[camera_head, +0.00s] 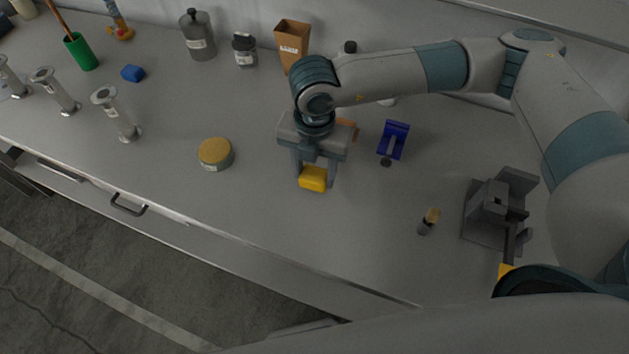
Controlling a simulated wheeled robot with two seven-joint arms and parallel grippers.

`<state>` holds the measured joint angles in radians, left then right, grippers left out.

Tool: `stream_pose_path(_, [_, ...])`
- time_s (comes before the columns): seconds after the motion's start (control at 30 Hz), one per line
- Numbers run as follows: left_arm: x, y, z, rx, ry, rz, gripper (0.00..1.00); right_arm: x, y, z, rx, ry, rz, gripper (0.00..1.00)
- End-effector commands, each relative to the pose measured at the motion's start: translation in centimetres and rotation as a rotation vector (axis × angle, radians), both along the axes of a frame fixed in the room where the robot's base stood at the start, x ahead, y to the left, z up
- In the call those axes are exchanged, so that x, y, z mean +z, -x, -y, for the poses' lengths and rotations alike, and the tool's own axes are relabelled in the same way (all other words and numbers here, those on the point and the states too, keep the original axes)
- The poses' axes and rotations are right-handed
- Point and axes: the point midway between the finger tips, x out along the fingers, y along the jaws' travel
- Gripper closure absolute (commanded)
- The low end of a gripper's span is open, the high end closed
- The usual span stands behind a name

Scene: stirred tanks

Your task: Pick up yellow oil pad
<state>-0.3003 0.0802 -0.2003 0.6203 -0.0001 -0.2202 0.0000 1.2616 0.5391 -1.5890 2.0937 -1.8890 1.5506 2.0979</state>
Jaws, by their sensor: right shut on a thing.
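The yellow oil pad (313,178) is a small yellow block near the middle of the grey worktop. My right gripper (314,174) reaches down over it, with a finger on either side, and is shut on it. Whether the pad touches the worktop or hangs just above it, I cannot tell. The fingers hide part of its top and sides. My left gripper does not show.
A round yellow-lidded tin (215,153) stands left of the gripper. A blue holder (394,138) and a grey fixture (498,211) stand to the right. A brown box (291,44) and a grey bottle (198,35) stand behind. The worktop's front edge is clear.

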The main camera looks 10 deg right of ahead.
Motion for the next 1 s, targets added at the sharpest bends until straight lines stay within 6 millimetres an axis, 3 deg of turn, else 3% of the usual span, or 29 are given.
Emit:
stream_pose_path(0.2, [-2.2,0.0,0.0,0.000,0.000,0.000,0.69,2.1,3.8,-0.9,0.007,-0.003,0.001,0.75])
stream_pose_path(0.53, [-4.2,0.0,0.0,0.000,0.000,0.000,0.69,5.7,9.4,-2.1,0.006,-0.002,0.002,0.75])
stream_pose_path(0.73, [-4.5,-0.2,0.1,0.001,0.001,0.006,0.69,6.9,11.1,-2.4,0.002,-0.002,0.001,0.75])
stream_pose_path(1.0, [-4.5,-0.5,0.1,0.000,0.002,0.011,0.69,7.2,11.4,-2.4,-0.001,0.001,0.001,0.75])
